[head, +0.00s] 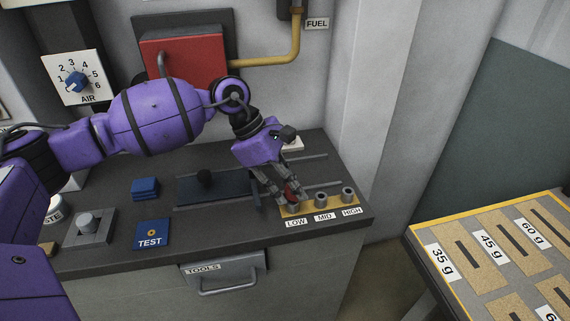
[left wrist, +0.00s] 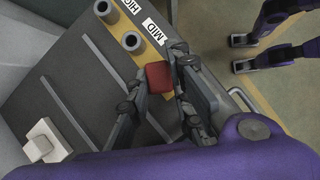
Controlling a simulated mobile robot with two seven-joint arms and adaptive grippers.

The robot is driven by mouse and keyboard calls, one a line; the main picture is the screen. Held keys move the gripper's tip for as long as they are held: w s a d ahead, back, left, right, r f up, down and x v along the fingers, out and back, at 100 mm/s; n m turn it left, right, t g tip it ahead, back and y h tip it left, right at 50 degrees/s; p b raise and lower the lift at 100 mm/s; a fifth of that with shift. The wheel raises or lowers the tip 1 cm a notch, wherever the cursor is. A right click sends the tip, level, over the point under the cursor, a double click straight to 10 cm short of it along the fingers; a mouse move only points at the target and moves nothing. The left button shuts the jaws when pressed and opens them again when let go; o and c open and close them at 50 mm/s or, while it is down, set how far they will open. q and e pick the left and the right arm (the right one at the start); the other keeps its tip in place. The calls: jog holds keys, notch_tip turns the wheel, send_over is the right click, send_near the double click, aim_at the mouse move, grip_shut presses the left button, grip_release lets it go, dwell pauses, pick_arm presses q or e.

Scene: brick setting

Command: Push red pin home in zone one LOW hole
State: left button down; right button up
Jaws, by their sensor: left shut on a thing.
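My left gripper (head: 281,196) is shut on the red pin (head: 292,190) over the LOW hole, at the left end of the tan strip. In the left wrist view the red pin's square top (left wrist: 158,76) shows between the two fingertips (left wrist: 164,73). The LOW socket (head: 293,207) is partly covered by the fingers, and the pin's lower part is hidden. I cannot tell how deep the pin sits. The MID socket (head: 321,200) and HIGH socket (head: 348,194) stand to the right, both empty. My right gripper is not in view.
A red panel (head: 185,62) is behind my arm. A table with weight slots (head: 480,262) stands at right, across a gap.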

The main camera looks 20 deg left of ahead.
pick_arm(q)
jog(key=shift+f, duration=0.45)
jog(key=c, duration=1.1)
grip_release()
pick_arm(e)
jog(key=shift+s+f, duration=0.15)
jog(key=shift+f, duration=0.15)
pick_arm(q)
jog(key=shift+r, duration=0.1)
jog(key=shift+r+p, duration=1.1)
jog(key=shift+r, duration=1.85)
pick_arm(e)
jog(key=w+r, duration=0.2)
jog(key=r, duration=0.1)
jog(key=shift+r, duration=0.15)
pick_arm(q)
jog(key=shift+f, duration=0.1)
